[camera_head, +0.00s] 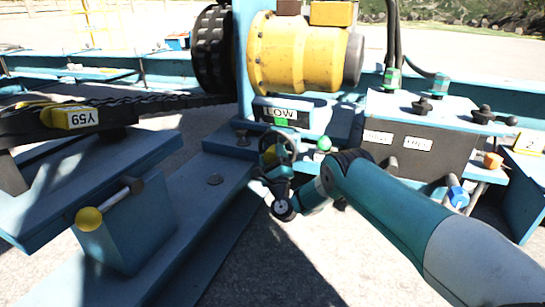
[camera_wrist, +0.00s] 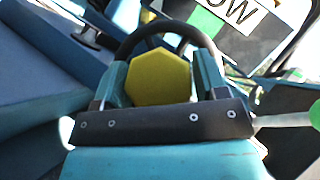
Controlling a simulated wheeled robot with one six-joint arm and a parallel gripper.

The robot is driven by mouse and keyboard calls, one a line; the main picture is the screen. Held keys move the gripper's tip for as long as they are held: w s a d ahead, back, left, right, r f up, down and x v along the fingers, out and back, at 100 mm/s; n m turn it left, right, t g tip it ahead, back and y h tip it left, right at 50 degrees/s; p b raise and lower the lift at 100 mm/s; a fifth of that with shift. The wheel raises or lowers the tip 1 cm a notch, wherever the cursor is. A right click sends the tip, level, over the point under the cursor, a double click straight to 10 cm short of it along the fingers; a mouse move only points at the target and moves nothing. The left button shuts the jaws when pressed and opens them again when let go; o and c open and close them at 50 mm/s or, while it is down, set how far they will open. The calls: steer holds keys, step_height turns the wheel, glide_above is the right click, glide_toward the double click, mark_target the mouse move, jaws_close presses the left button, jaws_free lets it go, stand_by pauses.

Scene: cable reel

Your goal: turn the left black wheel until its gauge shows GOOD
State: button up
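The left black wheel (camera_head: 291,140) stands below the gauge on the blue frame. The gauge (camera_head: 281,114) reads LOW, with a green patch under the word; part of it shows in the wrist view (camera_wrist: 240,14). My gripper (camera_head: 275,172) is at the wheel. In the wrist view, my gripper's (camera_wrist: 158,80) two teal fingers lie inside the black rim (camera_wrist: 165,28), one on each side of the yellow hub (camera_wrist: 158,76). They appear to touch the hub on both sides. The hub's lower edge is hidden by my gripper's body.
A yellow motor (camera_head: 300,55) stands above the gauge. A dark control box (camera_head: 415,135) with labels and knobs is at right, behind my arm. A green-tipped lever (camera_head: 323,144) is close right of the wheel. A yellow-knobbed lever (camera_head: 90,218) is at lower left.

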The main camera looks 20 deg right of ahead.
steer(key=shift+o, duration=1)
steer(key=p, duration=0.3)
steer(key=shift+s+r, duration=0.1)
steer(key=shift+s, duration=0.1)
steer(key=p+v, duration=0.2)
steer(key=p, duration=0.4)
steer(key=shift+r, duration=0.15)
steer(key=d+p+v, duration=0.1)
steer(key=p+v, duration=0.7)
steer(key=v, duration=0.7)
steer(key=shift+a+f, duration=0.3)
steer(key=shift+a, duration=0.2)
steer(key=shift+c, duration=0.3)
